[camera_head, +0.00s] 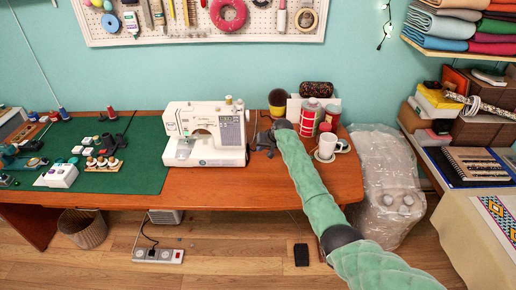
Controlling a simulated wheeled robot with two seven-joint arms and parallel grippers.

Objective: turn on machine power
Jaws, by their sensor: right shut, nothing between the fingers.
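A white sewing machine (205,135) stands upright on the wooden table (290,185), near its middle. My right arm, in a green sleeve, comes in from the lower right. Its dark gripper (264,141) is at the right side of the machine, close to its right end. The gripper is small in view, and I cannot tell whether it touches the machine. It is shut with nothing held. The power switch cannot be made out. My left gripper is not in view.
A green mat (143,183) with small tools lies on the left. A power strip (158,255) is on the floor. The table front is clear.

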